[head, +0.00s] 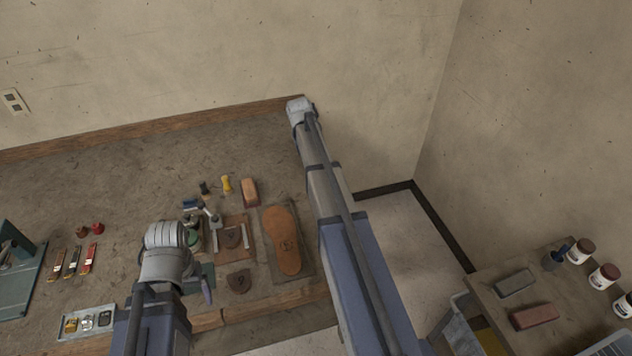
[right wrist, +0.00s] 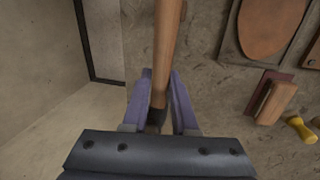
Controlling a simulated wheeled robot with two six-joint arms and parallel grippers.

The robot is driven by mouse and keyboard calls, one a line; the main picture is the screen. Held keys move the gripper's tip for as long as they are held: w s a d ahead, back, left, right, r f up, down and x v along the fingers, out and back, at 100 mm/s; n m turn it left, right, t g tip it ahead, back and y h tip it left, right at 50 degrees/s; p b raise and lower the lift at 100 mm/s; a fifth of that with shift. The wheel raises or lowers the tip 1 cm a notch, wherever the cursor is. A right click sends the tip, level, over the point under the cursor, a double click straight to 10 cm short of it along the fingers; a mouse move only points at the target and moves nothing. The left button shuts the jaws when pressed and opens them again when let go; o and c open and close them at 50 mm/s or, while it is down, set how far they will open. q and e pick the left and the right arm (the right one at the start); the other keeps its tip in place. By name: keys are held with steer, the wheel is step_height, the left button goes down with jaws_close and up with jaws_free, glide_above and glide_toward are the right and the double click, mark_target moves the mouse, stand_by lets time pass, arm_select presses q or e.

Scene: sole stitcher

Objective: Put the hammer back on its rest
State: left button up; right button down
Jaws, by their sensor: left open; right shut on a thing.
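In the right wrist view, the hammer's wooden handle (right wrist: 168,50) runs between the fingers of my right gripper (right wrist: 160,100), which is shut on it. A dark part shows at the handle's near end; the hammer's head is not clearly visible. In the head view, the right gripper and hammer are hidden behind my right wrist, over the bench's far right corner. My left gripper (head: 207,286) is open above the bench's front part, mostly hidden by its own wrist. I cannot make out the hammer's rest for certain.
The workbench (head: 130,165) holds an orange sole on a mat (head: 306,265), a reddish block (head: 250,192), a yellow piece (head: 227,184), leather pieces (head: 239,281) and a metal tray (head: 110,311). A side table (head: 480,285) stands right. The bench's back left is clear.

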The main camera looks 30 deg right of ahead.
steer(key=w+d, duration=0.2)
steer(key=w, duration=0.1)
steer(key=shift+w, duration=0.3)
arm_select(q)
step_height(320, 180, down, 10)
steer(key=b, duration=1)
arm_select(e)
steer(key=x, duration=0.3)
steer(key=a+x, duration=0.1)
steer(key=x, duration=0.5)
steer(key=shift+w+a+f, duration=0.25)
steer(key=shift+a+f, duration=0.15)
steer(key=shift+f, duration=0.15)
arm_select(q)
steer(key=shift+f, duration=0.1)
arm_select(e)
steer(key=shift+f, duration=0.15)
steer(key=c, duration=0.7)
jaws_free()
steer(key=shift+r, duration=0.2)
steer(key=p+v, duration=1.2)
arm_select(q)
step_height(320, 180, up, 12)
arm_select(e)
steer(key=shift+s+a, duration=0.1)
